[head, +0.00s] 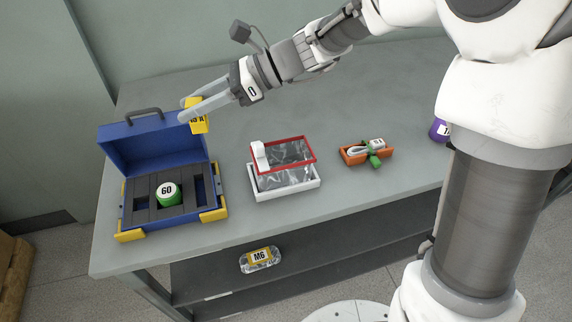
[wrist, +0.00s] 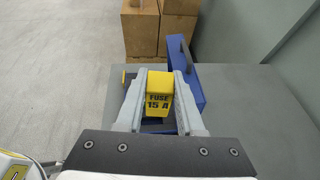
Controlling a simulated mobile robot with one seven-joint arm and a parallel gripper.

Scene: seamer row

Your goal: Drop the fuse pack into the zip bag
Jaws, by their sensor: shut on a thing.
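My gripper (head: 188,106) is shut on the yellow fuse pack (head: 199,118) and holds it in the air by the raised lid of the blue case. In the wrist view the fuse pack (wrist: 158,95) sits between my two fingers, with "FUSE 15 A" facing the camera. The zip bag (head: 291,152) is clear with a red rim and stands open in a white tray (head: 290,191), right of the case. My gripper is up and to the left of the bag.
The open blue case (head: 150,150) holds a green "60" item (head: 167,194). An orange tray (head: 351,160) with a white cable and a green piece is right of the bag. A purple item (head: 438,130) stands farther right. An M6 pack (head: 260,260) lies on the lower shelf.

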